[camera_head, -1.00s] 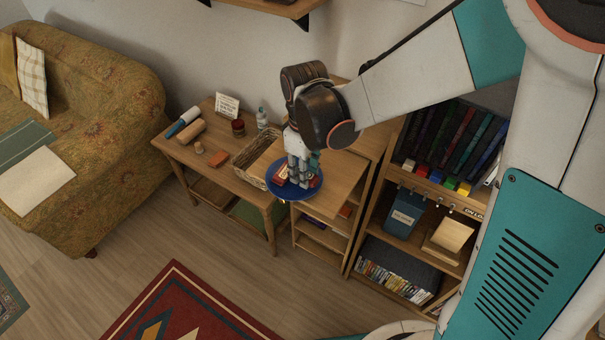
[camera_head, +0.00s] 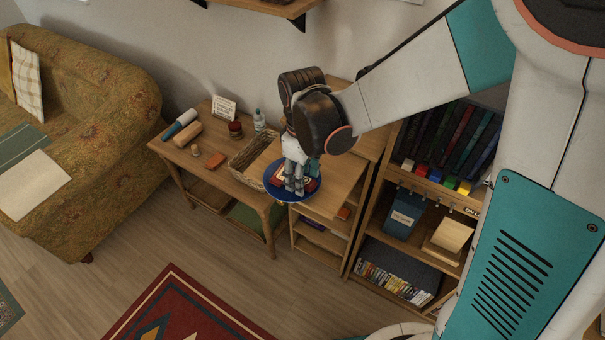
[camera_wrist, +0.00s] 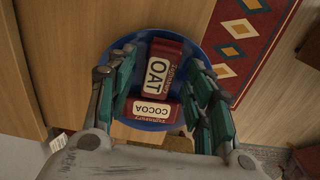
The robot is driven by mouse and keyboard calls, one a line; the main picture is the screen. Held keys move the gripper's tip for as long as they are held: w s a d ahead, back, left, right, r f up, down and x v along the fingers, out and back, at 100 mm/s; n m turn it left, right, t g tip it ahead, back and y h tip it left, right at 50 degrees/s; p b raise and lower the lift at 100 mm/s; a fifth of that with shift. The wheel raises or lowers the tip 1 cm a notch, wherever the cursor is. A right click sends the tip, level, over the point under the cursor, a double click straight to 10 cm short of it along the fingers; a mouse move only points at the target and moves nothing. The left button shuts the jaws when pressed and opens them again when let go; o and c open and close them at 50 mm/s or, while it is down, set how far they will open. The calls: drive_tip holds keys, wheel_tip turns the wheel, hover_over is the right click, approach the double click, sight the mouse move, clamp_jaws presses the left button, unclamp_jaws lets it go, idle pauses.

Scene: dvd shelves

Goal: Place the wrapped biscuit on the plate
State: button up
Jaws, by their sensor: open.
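The round blue plate (camera_head: 283,194) stands on a small wooden shelf unit, and it shows in the wrist view (camera_wrist: 208,50). Two red wrapped biscuits lie on it in the wrist view: one marked OAT (camera_wrist: 160,68) and one marked COCOA (camera_wrist: 153,110), close beside each other. My gripper (camera_head: 294,190) is just over the plate. In the wrist view its open fingers (camera_wrist: 165,70) stand on either side of the biscuits, with gaps to the OAT one. In the head view the fingers partly hide the biscuits. I cannot tell whether the fingers touch the plate.
A wicker basket (camera_head: 248,163) stands just left of the plate on a wooden table (camera_head: 228,182) with a bottle (camera_head: 259,121), a jar (camera_head: 235,129) and other small items. A bookcase (camera_head: 370,222) stands to the right. The floor in front is clear apart from a red rug (camera_head: 185,305).

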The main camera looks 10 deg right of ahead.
wheel_tip(320, 180, up, 12)
drive_tip(key=p, duration=0.8)
drive_tip(key=shift+r+p, duration=0.15)
drive_tip(key=shift+p, duration=0.2)
drive_tip(key=shift+w, duration=0.1)
